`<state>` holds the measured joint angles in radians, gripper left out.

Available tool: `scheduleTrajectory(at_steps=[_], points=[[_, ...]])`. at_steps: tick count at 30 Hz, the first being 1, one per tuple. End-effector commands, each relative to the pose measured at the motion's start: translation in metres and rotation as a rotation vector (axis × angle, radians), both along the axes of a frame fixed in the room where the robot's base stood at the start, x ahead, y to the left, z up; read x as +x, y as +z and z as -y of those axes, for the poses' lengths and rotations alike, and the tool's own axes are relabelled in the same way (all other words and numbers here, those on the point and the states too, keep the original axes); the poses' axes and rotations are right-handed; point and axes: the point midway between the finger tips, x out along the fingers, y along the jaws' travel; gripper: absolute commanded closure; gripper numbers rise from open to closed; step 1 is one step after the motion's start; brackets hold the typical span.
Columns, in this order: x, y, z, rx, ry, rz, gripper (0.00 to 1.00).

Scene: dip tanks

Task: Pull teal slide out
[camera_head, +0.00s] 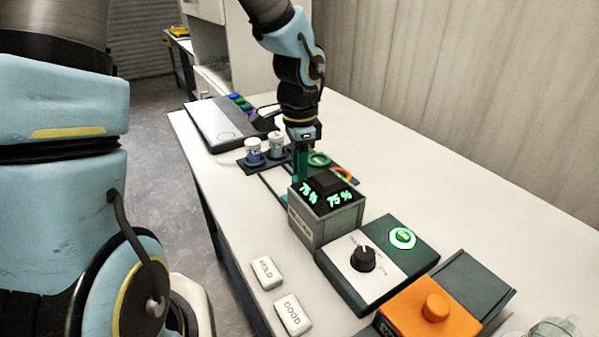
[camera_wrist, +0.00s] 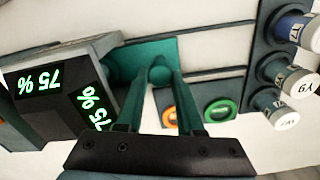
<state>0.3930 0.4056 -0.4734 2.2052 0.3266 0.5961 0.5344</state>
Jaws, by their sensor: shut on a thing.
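The teal slide (camera_wrist: 135,53) is a flat plate lying beside the grey box with the displays, one end at or under that box. A round teal knob (camera_wrist: 160,74) stands on it. My gripper (camera_wrist: 161,80) is shut on the knob, one finger on each side. In the head view my gripper (camera_head: 297,182) points down behind the display box (camera_head: 331,221), which hides part of the slide. The box's two green displays both read 75 %.
Several labelled vials (camera_wrist: 293,80) stand in a dark rack near the slide. Green and orange rings (camera_wrist: 221,110) lie close by. In the head view a knob panel (camera_head: 362,258), an orange button box (camera_head: 424,307) and HOLD and GOOD blocks (camera_head: 267,272) stand nearer me.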

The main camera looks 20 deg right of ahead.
Motion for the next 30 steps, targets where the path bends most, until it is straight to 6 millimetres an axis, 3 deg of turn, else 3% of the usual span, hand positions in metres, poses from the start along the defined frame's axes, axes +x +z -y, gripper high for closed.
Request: scheduleTrajectory(at_steps=[30], points=[[0.0053,0.0017,-0.0008,0.0,0.001,-0.002,1.0]])
